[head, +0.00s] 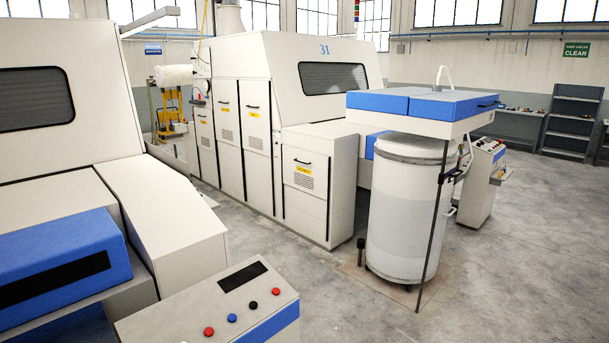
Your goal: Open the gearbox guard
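The large white machine marked 31 (325,50) stands ahead, with several closed panels along its side. A low panel with a black handle and yellow label (304,182) is shut at its near right corner. Taller panels, one with a yellow label (254,116) and another further left (226,121), are also shut, each with a dark handle. The labels are too small to read, so I cannot tell which panel is the gearbox guard. Neither of my grippers is in view.
A white can (408,215) stands under a blue-topped unit (424,104), with a thin dark post (434,225) before it. A control console (218,308) is close in front, beside a white machine (160,218) at left. Grey floor (265,240) between is clear.

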